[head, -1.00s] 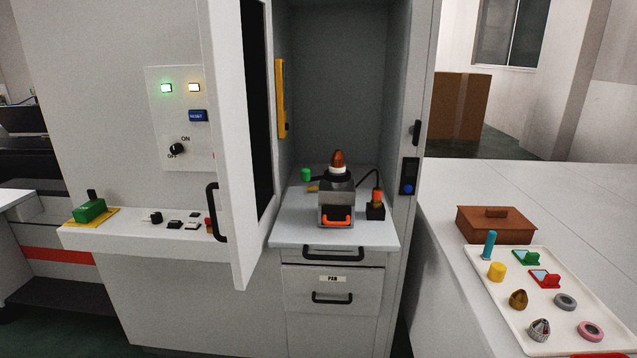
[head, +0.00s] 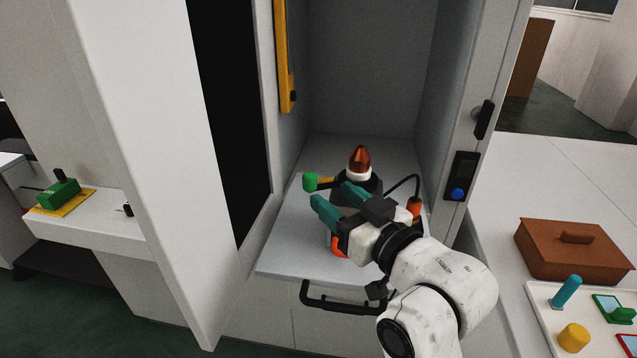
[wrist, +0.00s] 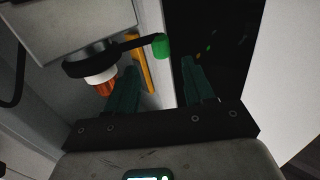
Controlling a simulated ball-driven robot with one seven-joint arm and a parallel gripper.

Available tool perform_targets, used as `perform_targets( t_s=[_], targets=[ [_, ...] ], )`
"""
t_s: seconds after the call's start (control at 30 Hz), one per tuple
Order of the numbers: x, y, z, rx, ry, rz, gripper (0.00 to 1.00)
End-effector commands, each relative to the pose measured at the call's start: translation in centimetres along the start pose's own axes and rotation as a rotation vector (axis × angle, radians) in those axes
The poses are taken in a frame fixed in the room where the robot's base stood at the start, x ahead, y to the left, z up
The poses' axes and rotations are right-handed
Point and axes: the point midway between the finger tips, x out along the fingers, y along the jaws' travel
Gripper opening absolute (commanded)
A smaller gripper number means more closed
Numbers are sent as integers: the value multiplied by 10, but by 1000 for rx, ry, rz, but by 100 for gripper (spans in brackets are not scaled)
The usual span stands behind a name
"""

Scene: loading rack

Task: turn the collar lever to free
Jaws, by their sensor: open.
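The collar lever shows in the wrist view as a black arm ending in a green knob (wrist: 161,46); the head view shows the knob (head: 310,181) left of the dark collar (head: 371,188). The collar sits below a white ring and a copper-coloured pointed cone (head: 359,160). My gripper (head: 331,193) is open and empty, its teal fingers over the shelf near the knob. In the wrist view the knob appears just beyond the gap between the fingertips (wrist: 158,66); I cannot tell if they touch.
The open cabinet door (head: 150,150) stands to the left. The right cabinet wall carries a black box with a blue button (head: 458,194). An orange plug (head: 415,206) with a black cable is right of the device. A drawer handle (head: 345,303) lies below the shelf.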

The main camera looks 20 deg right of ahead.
Motion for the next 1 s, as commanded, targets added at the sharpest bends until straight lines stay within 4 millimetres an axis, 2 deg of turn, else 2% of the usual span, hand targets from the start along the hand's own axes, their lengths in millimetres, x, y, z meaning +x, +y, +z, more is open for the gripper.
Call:
perform_targets(
  t_s=[0.1, 0.3, 0.5, 0.73, 1.0],
  targets=[
    [23, 0, -3, -2, 0, -1, 53],
    [48, 0, -1, -1, -2, -1, 53],
    [57, 0, -1, 0, -1, 0, 53],
    [57, 0, 0, 0, -1, 0, 53],
    [57, 0, 0, 0, -1, 0, 28]
  ],
)
